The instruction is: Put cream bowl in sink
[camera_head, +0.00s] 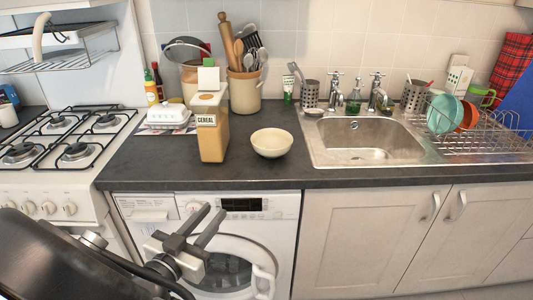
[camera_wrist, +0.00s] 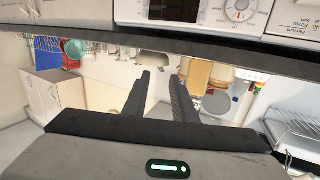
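The cream bowl (camera_head: 272,143) stands upright and looks empty on the dark counter, left of the sink. The metal sink (camera_head: 345,145) is set into the counter to its right, and its visible basin looks empty. My gripper (camera_head: 212,210) is in front of the washing machine, lower than the counter top and to the left of the bowl, apart from it. In the wrist view my gripper (camera_wrist: 161,75) has its two dark fingers apart with nothing held between them. That view shows the counter upside down, and I cannot clearly make out the bowl there.
A utensil crock (camera_head: 244,92) is behind. Taps (camera_head: 376,92) stand at the sink's back. A dish rack (camera_head: 485,135) with bowls is right. The counter front before the bowl is clear.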

